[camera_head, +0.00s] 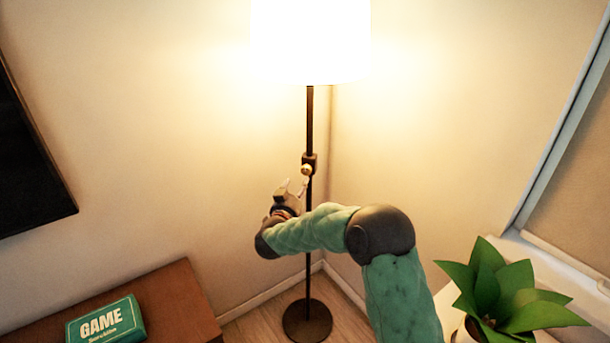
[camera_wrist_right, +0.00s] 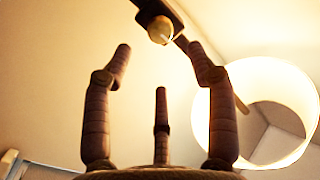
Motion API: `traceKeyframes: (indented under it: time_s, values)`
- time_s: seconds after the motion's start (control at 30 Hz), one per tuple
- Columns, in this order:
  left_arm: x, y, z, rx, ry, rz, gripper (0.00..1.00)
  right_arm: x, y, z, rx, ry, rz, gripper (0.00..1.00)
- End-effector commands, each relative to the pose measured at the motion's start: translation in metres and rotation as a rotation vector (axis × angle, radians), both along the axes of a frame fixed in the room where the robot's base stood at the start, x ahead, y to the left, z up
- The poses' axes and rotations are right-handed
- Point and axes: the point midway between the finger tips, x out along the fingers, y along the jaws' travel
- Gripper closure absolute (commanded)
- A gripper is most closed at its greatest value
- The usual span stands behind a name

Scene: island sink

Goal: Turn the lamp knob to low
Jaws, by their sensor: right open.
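The floor lamp has a bright lit white shade (camera_head: 311,40), a thin dark pole (camera_head: 310,120) and a round dark base (camera_head: 307,320). A small gold knob (camera_head: 307,169) sits on a dark box on the pole. My right gripper (camera_head: 294,187) is open, just below and slightly left of the knob. In the right wrist view, the knob (camera_wrist_right: 160,30) shows beyond the spread fingers (camera_wrist_right: 160,75), apart from them. The lit shade (camera_wrist_right: 265,110) is at the right there. My left gripper is not in view.
A brown wooden cabinet (camera_head: 180,300) with a green game box (camera_head: 105,322) stands at the lower left. A potted plant (camera_head: 505,295) stands at the lower right near the window sill. A dark screen (camera_head: 30,160) hangs at the left. Walls meet behind the lamp.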

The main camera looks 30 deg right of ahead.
Motion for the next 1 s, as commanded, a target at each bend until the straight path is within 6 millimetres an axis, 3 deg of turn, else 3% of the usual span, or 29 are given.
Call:
traceKeyframes:
  time_s: [0.5, 0.97, 1.0]
  values:
    - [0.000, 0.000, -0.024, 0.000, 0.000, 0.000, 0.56, 0.058, -0.058, -0.003, 0.002, 0.000, 0.002, 0.42]
    - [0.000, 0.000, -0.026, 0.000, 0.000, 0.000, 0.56, 0.066, -0.066, -0.001, 0.001, 0.002, 0.005, 0.42]
    - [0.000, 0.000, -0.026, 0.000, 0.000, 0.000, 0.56, 0.066, -0.066, -0.001, 0.001, 0.002, 0.005, 0.51]
